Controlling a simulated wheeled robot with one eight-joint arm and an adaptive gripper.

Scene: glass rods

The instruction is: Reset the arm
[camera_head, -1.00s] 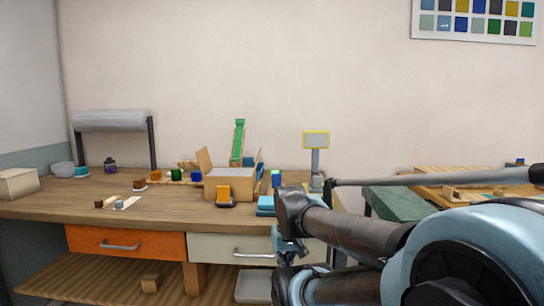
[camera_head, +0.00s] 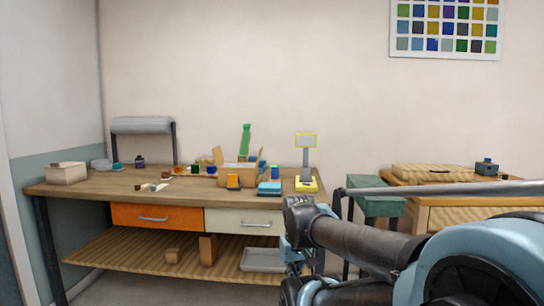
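My arm (camera_head: 365,245) reaches in from the lower right of the head view, light blue and dark grey. Its near joint fills the lower right corner. The arm stands in front of the right end of the workbench. My gripper cannot be made out; no fingertips show clearly. No glass rods can be told apart at this size.
A wooden workbench (camera_head: 85,188) carries a cardboard box (camera_head: 238,172), small coloured blocks, a yellow-based stand (camera_head: 306,185) and a grey roll (camera_head: 142,125). Below are an orange drawer (camera_head: 155,216) and a grey tray (camera_head: 262,260). A green stool (camera_head: 375,204) and a wooden cabinet (camera_head: 470,218) stand right.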

